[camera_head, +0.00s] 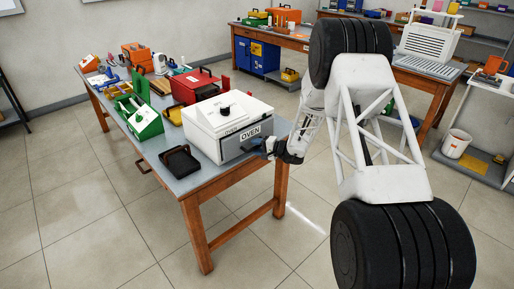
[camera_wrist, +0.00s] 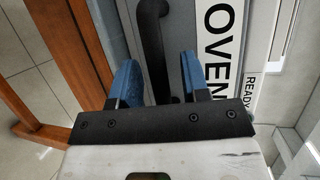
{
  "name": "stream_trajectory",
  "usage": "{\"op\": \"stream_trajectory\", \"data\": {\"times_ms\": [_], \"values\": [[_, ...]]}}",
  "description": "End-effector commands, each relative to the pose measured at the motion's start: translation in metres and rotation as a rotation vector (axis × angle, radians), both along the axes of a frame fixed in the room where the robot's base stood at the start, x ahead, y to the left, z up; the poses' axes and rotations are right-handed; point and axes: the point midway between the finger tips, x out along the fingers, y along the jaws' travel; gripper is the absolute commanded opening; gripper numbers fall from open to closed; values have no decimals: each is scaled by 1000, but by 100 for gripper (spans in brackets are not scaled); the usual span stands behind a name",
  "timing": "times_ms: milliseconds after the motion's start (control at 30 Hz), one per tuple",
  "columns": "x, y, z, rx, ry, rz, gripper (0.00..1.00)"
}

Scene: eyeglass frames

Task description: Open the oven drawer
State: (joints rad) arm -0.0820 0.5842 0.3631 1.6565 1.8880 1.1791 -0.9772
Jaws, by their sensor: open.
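The oven (camera_head: 228,112) is a white box with a black knob on top and a grey front marked "OVEN", on the near right part of the table. My gripper (camera_head: 262,147) is at this front, just below the label. In the wrist view my gripper (camera_wrist: 158,78) is open, with two blue fingers apart. The black curved drawer handle (camera_wrist: 152,40) lies between the fingers, with visible gaps to each side. The OVEN label (camera_wrist: 216,45) is to the right of the handle. The drawer front looks closed.
A black tray (camera_head: 181,162) lies on the table (camera_head: 215,181) left of the oven. A green box (camera_head: 143,122) and a red toolbox (camera_head: 196,86) stand behind. The table's front edge is close below the oven; open floor lies in front.

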Motion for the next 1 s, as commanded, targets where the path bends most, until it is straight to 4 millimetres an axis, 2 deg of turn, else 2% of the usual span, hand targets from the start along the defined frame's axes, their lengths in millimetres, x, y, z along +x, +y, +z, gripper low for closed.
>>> {"op": "stream_trajectory", "data": {"times_ms": [100,367,767,1000], "values": [[0,0,0,0,0,0,41],[0,0,0,0,0,0,1],[-2,-2,0,0,0,0,0],[-15,-16,0,0,0,-2,0]]}}
